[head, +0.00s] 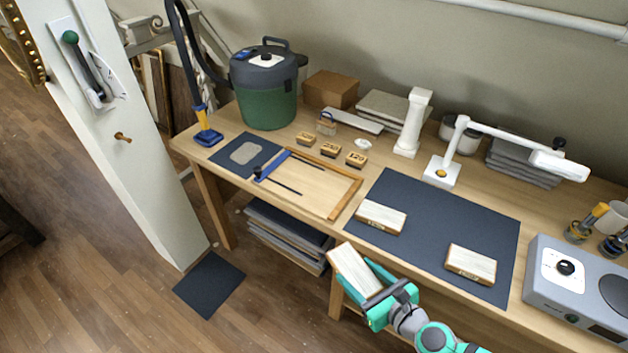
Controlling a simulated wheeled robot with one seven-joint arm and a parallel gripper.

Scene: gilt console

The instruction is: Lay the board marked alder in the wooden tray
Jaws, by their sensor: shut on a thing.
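My gripper (366,286) is at the front edge of the table, shut on a pale wooden board (350,266). The held board is tilted and in front of the table edge. Two similar pale boards lie on the dark mat: one at its left (381,217) and one at its front right (471,264). Their front edges bear small markings that I cannot read, and no marking shows on the held board. The wooden tray (346,198), with a low light-brown rim, is on the table up and left of my gripper. A blue-and-black clamp (272,166) lies across its left part.
The dark mat (440,215) has bare room between its boards. Small wooden blocks (330,150) stand behind the tray. A white column (412,122), a white jointed arm stand (442,170) and a green bucket vacuum (266,85) stand farther back. A grey machine (570,285) is at right.

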